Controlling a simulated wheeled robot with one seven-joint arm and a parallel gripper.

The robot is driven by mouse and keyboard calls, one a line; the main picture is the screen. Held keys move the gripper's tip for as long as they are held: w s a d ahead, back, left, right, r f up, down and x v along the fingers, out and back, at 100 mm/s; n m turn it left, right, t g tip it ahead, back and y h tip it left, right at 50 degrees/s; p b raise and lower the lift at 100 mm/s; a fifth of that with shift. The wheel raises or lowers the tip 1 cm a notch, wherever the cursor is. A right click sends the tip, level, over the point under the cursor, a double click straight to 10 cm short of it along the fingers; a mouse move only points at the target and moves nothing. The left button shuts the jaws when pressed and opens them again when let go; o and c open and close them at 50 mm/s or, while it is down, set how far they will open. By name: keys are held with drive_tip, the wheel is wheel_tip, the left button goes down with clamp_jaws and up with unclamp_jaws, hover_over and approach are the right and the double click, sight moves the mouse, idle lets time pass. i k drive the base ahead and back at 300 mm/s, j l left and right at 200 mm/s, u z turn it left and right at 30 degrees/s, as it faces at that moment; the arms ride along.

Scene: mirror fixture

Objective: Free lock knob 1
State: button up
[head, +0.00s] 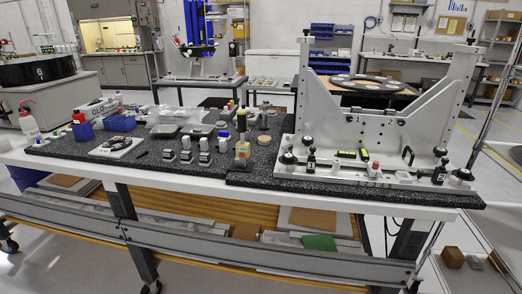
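A white mirror fixture (330,128) with a V-shaped cradle and two upright posts stands on the right part of the dark bench top. Small black knobs (347,121) sit on its front plate, with small marks beside them that I cannot read surely. Round black knobs also stand along its base, at the left (308,141) and at the right (463,175). Whether any is tight or loose does not show. My gripper is not in view.
A wash bottle (28,122) stands at the left.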

sight(287, 159)
drive_tip(key=i+l+u, duration=0.15)
drive_tip(key=u, duration=0.3)
drive_tip(key=i+l+u, duration=0.2)
drive_tip(key=u, duration=0.25)
